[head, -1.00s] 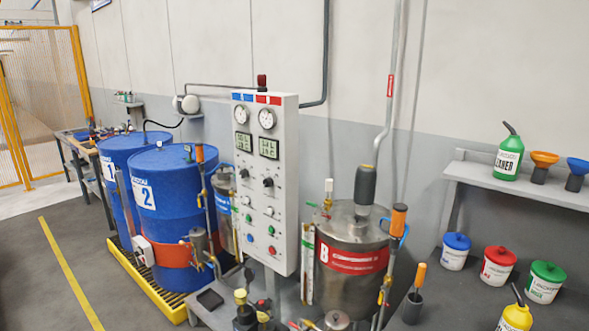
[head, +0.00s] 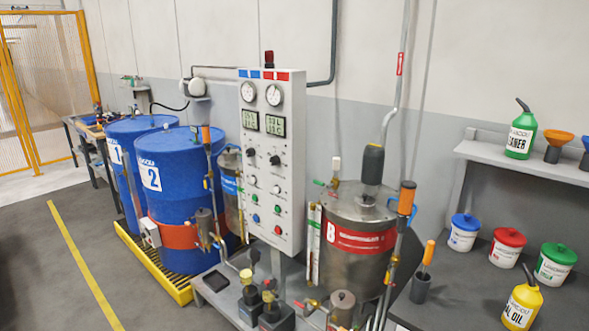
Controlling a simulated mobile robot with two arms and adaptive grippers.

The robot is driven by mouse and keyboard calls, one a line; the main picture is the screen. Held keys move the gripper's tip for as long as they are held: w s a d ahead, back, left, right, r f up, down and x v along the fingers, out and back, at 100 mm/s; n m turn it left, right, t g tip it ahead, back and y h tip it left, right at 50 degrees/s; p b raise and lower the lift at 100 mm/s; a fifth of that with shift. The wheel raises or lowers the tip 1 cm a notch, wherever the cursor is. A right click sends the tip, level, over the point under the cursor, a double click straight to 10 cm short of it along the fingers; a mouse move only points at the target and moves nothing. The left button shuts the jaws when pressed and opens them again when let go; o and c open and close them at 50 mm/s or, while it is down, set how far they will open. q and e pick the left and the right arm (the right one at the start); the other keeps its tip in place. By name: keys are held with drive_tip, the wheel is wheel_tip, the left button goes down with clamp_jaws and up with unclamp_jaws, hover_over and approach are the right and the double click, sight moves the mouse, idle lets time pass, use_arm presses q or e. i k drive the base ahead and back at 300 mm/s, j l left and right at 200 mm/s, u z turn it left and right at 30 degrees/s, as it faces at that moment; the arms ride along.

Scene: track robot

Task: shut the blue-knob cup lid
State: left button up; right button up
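I cannot make out a blue knob on a cup lid for certain. A small grey metal cup (head: 205,224) is mounted in front of the blue drum marked 2. Another small metal cup (head: 342,303) with a rounded top sits at the bottom, in front of tank B; its lid state is too small to tell. A white tub with a blue knobbed lid (head: 465,222) stands on the right bench, its lid on. Neither of my grippers is in view.
Blue drums (head: 187,175) stand on a yellow spill pallet (head: 150,262) at left. A control panel (head: 271,150) and steel tank B (head: 352,245) fill the middle, with pipes and valves around. A yellow oil can (head: 522,305) stands at lower right. Floor at left is clear.

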sight(255, 255)
drive_tip(key=z, duration=1.05)
drive_tip(key=j+z, duration=0.9)
drive_tip(key=k+j+z, duration=0.1)
drive_tip(key=j+z, duration=0.2)
drive_tip(key=z, duration=0.15)
drive_tip(key=k+j+z, duration=0.15)
drive_tip(key=j+z, duration=0.3)
drive_tip(key=k+j+z, duration=0.7)
drive_tip(key=z, duration=0.15)
drive_tip(key=k+j+z, duration=0.25)
drive_tip(key=k+z, duration=0.65)
